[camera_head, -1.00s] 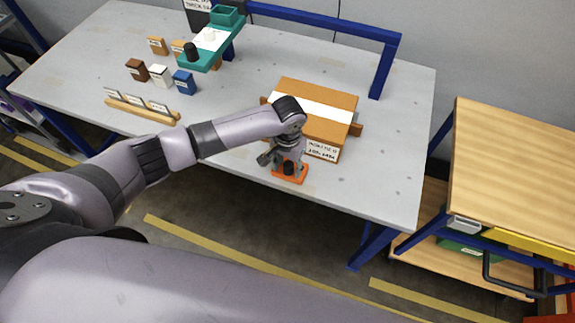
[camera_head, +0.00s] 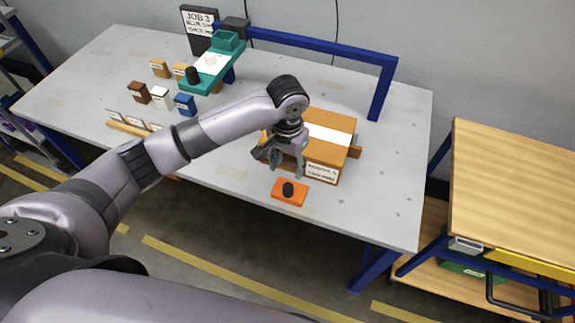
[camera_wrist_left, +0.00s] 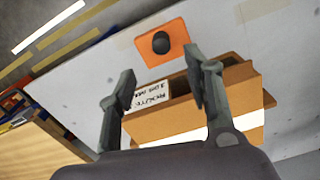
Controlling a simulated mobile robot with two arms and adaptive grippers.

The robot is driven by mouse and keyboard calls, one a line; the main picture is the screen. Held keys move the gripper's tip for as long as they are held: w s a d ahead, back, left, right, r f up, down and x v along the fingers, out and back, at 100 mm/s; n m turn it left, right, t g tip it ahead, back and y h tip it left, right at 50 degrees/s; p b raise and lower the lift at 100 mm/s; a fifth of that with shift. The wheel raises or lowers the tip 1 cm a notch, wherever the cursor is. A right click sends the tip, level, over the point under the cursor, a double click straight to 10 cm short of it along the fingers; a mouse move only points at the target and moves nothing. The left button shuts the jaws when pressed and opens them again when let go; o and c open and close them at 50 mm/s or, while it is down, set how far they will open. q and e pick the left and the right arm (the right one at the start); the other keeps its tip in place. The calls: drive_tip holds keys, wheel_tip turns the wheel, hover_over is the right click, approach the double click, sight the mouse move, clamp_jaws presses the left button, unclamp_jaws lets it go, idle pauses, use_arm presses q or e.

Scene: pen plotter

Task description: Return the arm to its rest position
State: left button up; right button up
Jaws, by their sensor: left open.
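My left arm reaches in from the left over the grey table (camera_head: 390,190). Its left gripper (camera_head: 281,168) is open and empty, above the table just in front of a brown box with a white band (camera_head: 330,130). An orange plate with a black knob (camera_head: 290,191) lies on the table near the front edge, below the gripper and apart from it. In the left wrist view the two fingers (camera_wrist_left: 160,85) stand wide apart, with the orange plate (camera_wrist_left: 175,36) beyond them and the labelled box (camera_wrist_left: 190,115) behind. My right gripper is not in view.
A teal plotter carriage (camera_head: 213,68) hangs near a blue frame (camera_head: 320,47) at the back. Small coloured blocks (camera_head: 160,97) and a wooden card rack (camera_head: 128,125) stand at the left. A wooden-topped cart (camera_head: 515,200) is at the right. The table's right part is clear.

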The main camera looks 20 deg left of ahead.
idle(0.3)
use_arm(q)
drive_tip(key=s+d+f+m+t+h, duration=0.1)
drive_tip(key=s+d+f+h, duration=0.15)
drive_tip(key=s, duration=0.35)
drive_tip(key=s+d+f+m+t+h, duration=0.1)
drive_tip(key=s+d, duration=0.3)
drive_tip(key=s, duration=0.1)
drive_tip(key=s+a+n+t+y, duration=0.2)
drive_tip(key=s+a+n+y, duration=0.1)
drive_tip(key=s+a, duration=0.9)
wheel_tip(320, 180, down, 29)
drive_tip(key=s+g+b, duration=0.1)
drive_tip(key=g+b, duration=0.1)
drive_tip(key=b, duration=0.1)
drive_tip(key=s+a+f+g+b, duration=0.1)
drive_tip(key=s+a+f+b, duration=0.1)
drive_tip(key=s+f, duration=1.5)
drive_tip(key=shift+a+f+m, duration=0.4)
drive_tip(key=shift+a+f, duration=0.1)
drive_tip(key=shift+f, duration=0.05)
